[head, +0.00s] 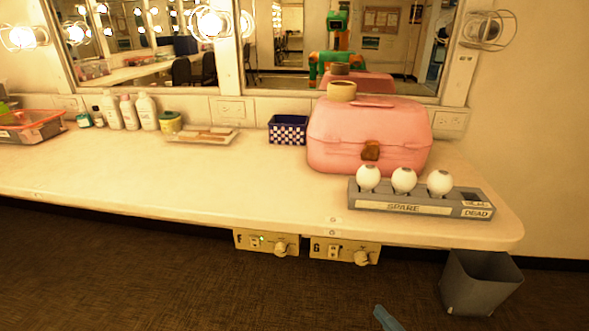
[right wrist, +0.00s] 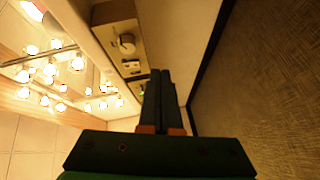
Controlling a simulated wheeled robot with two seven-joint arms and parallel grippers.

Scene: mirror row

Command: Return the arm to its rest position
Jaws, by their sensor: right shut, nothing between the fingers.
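My right gripper (head: 381,311) shows only as a small blue-grey tip at the bottom edge of the head view, below the counter front and over the carpet. In the right wrist view its two dark fingers (right wrist: 159,76) lie together, shut and empty. Near the fingertips in that view is a control panel (right wrist: 122,42) with a knob; I cannot tell whether it is panel F or G. The rest of my right arm is out of the head view. My left gripper is in neither view.
The counter (head: 120,180) holds a pink case (head: 368,133), a grey SPARE bulb rack (head: 415,208), a checkered box (head: 288,130) and bottles (head: 145,112). Panels F (head: 266,243) and G (head: 345,251) hang under its front edge. A grey bin (head: 480,284) stands at right. Carpet in front is clear.

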